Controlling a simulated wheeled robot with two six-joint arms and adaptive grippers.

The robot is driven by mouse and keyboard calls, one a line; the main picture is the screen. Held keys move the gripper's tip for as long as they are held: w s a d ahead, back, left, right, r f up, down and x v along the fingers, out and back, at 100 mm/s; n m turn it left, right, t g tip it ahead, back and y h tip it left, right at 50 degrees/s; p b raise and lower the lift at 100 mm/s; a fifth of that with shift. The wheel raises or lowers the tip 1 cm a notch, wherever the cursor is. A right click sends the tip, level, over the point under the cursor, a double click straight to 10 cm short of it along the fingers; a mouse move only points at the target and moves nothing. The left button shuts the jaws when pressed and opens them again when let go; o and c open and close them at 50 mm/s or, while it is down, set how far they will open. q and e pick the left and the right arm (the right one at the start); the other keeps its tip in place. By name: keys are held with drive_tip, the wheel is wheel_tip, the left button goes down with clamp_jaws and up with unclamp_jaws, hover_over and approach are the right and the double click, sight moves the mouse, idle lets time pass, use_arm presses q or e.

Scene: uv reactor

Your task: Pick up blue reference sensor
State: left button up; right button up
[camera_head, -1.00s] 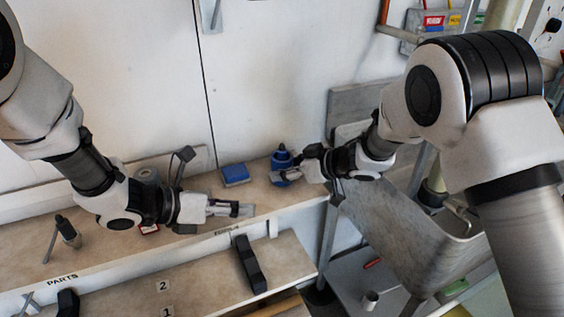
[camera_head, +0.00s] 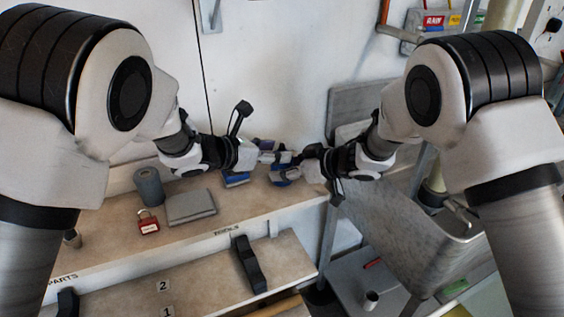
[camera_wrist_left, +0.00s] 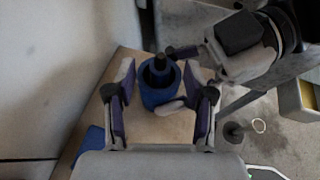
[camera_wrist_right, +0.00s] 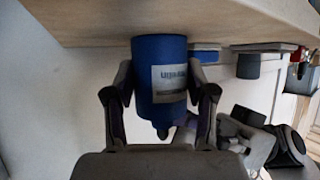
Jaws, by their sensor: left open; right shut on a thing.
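The blue reference sensor (camera_head: 284,179) is a blue cylinder with a dark knob, standing at the right end of the bench shelf. In the right wrist view the sensor (camera_wrist_right: 156,58) shows a pale label, with my right gripper (camera_wrist_right: 160,105) shut on its sides. My left gripper (camera_head: 279,155) is open at the sensor from the left, partly hiding it in the head view. In the left wrist view the sensor (camera_wrist_left: 152,97) is between the spread fingers of my left gripper (camera_wrist_left: 160,88); finger contact there is unclear.
A blue box (camera_head: 236,181) lies close left of the sensor, below my left gripper. A grey sink (camera_head: 400,235) is right of the shelf.

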use_arm(q)
drive_tip(key=shift+w+d+f, duration=0.1)
drive_tip(key=shift+w+d, duration=0.05)
drive_tip(key=shift+d, duration=0.05)
clamp_jaws()
use_arm(e)
drive_tip(key=o, duration=0.9)
use_arm(q)
wheel_tip(320, 180, up, 10)
use_arm(e)
drive_tip(key=shift+o, duration=0.2)
